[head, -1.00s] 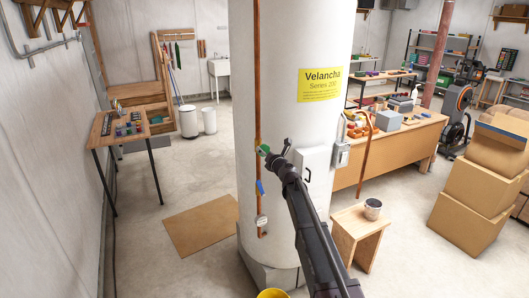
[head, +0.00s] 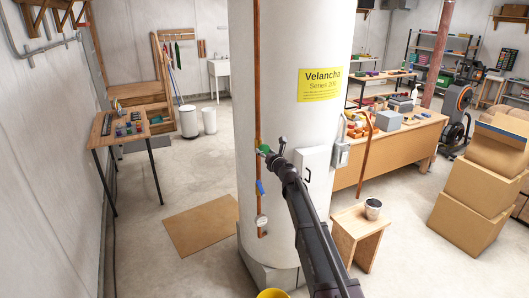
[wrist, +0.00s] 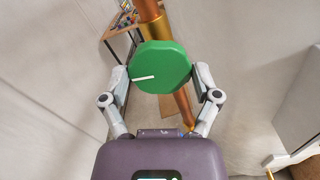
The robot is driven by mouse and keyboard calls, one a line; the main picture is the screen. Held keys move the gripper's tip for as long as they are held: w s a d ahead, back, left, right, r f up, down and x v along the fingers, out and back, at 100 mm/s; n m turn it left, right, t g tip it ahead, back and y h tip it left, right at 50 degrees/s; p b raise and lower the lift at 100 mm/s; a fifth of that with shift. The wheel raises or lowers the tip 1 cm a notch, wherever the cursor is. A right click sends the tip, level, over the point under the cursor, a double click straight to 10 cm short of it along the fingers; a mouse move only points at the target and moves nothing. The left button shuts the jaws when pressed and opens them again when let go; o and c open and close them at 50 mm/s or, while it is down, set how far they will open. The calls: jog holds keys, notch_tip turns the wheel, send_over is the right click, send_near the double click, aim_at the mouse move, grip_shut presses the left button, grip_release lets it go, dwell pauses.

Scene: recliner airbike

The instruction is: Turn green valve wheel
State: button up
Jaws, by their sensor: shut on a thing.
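The green valve wheel (wrist: 165,60) is a many-sided disc with a white line pointing left on its face, seen large in the wrist view. It sits on the copper pipe (wrist: 155,22). My gripper (wrist: 159,85) has one finger against each side of the wheel and is shut on it. In the head view the wheel (head: 264,149) is a small green spot on the vertical pipe (head: 257,80), partly hidden by my gripper (head: 270,155). A blue handle (head: 260,187) sits lower on the same pipe.
The pipe runs along a big white tank (head: 295,45) with a yellow label (head: 320,85). A grey box (head: 313,170) is on the tank right of my arm. A small wooden stool (head: 358,232) with a bucket (head: 373,209) stands at right.

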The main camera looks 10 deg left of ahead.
jog(key=shift+s, duration=0.1)
jog(key=shift+n, duration=1.7)
jog(key=o, duration=0.5)
jog(key=shift+o, duration=0.2)
jog(key=shift+v, duration=2.45)
jog(key=shift+d, duration=0.1)
